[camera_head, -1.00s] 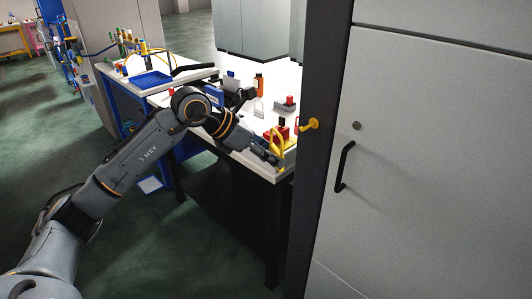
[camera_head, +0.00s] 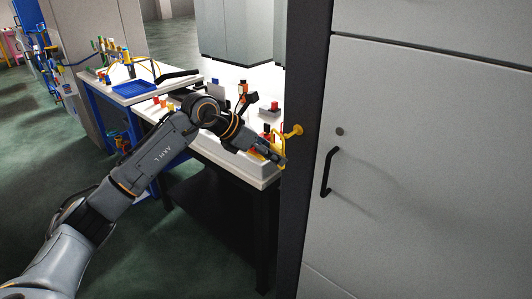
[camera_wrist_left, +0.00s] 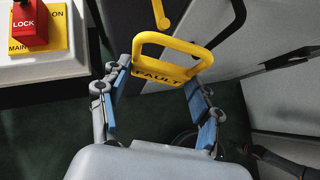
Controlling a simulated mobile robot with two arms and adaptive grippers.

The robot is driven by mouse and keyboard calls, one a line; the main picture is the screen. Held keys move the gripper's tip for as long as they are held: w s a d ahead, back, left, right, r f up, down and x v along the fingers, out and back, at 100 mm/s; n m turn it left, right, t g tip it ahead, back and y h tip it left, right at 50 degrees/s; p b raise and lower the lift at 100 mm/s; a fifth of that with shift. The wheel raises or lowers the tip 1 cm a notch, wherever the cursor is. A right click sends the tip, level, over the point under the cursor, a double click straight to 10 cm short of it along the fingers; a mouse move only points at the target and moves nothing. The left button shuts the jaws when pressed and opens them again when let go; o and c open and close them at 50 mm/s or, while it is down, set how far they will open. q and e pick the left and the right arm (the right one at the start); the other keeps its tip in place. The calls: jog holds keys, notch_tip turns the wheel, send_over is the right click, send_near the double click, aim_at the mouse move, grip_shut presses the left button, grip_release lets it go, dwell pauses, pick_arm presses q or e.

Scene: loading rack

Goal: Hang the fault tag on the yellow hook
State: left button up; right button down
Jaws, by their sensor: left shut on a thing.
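The yellow fault tag (camera_wrist_left: 168,72) has a wide loop and dark lettering. My left gripper (camera_wrist_left: 155,92) is shut on its lower part and holds it with the loop pointing away from the wrist. In the head view, the left gripper (camera_head: 276,156) and the tag (camera_head: 281,143) are just below and left of the yellow hook (camera_head: 293,131). The hook sticks out from the dark post beside the grey cabinet. In the wrist view, the hook's end (camera_wrist_left: 161,20) shows just beyond the loop. The loop appears not to be around it; the depth between them is hard to tell.
The dark post (camera_head: 304,70) and grey cabinet (camera_head: 430,150) with a black handle (camera_head: 329,172) stand right of the gripper. The white bench (camera_head: 245,170) behind it carries several small items. A red lock block (camera_wrist_left: 29,22) sits on a yellow plate at left in the wrist view.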

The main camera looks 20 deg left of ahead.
pick_arm(q)
jog(key=w+d+f, duration=0.1)
jog(key=w+d, duration=0.1)
jog(key=w, duration=0.3)
jog(key=shift+w+f+b, duration=0.25)
jog(key=shift+f+b, duration=0.05)
jog(key=shift+f, duration=0.05)
dwell(0.4)
dwell(0.6)
jog(key=o, duration=0.9)
